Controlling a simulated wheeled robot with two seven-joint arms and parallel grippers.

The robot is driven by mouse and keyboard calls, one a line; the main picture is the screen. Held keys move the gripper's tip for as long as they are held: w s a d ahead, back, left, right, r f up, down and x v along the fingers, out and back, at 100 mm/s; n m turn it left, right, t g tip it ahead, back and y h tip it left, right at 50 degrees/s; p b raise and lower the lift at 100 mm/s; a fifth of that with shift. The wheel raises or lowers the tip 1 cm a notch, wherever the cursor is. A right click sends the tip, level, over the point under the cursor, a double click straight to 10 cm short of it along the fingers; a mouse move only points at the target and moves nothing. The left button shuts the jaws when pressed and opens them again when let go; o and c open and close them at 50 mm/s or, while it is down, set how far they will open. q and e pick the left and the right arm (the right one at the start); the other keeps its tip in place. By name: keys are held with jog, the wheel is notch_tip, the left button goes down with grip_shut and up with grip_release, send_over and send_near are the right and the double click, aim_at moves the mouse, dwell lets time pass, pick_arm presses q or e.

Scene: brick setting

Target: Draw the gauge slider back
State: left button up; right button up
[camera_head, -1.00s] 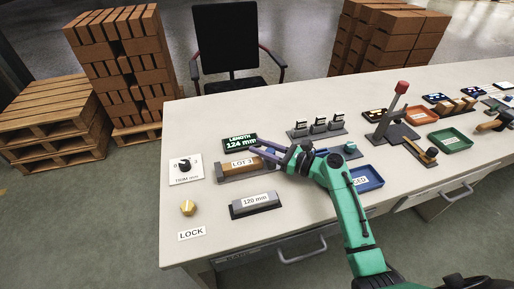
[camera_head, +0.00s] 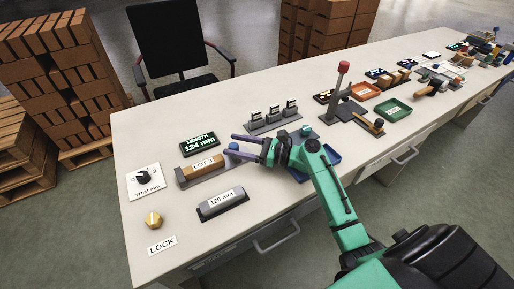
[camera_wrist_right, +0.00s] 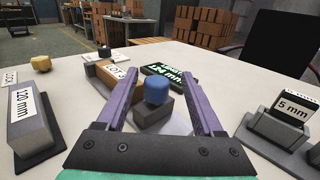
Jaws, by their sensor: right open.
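The length gauge holds a brown brick labelled LOT 3 (camera_head: 203,166) on a grey base. The gauge slider, a grey block with a blue knob (camera_head: 234,147), stands at the brick's right end; in the right wrist view the blue knob (camera_wrist_right: 157,89) sits between my fingers. My right gripper (camera_head: 235,147) is open, with its two purple fingers on either side of the knob and a gap showing on both sides. The display (camera_head: 200,145) reads LENGTH 124 mm. My left gripper is not in view.
A grey 120 mm block (camera_head: 222,203) lies in front of the gauge. A TRIM mm dial (camera_head: 144,179) and a yellow LOCK knob (camera_head: 153,219) are to the left. Several small grey stands (camera_head: 274,117) are behind. A blue tray (camera_head: 327,158) lies partly behind my right arm.

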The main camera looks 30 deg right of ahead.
jog(key=v, duration=1)
jog(key=shift+s+d+b, duration=0.2)
jog(key=shift+b, duration=0.1)
jog(key=shift+s+d, duration=0.15)
jog(key=shift+d, duration=0.05)
jog(key=shift+r, duration=0.1)
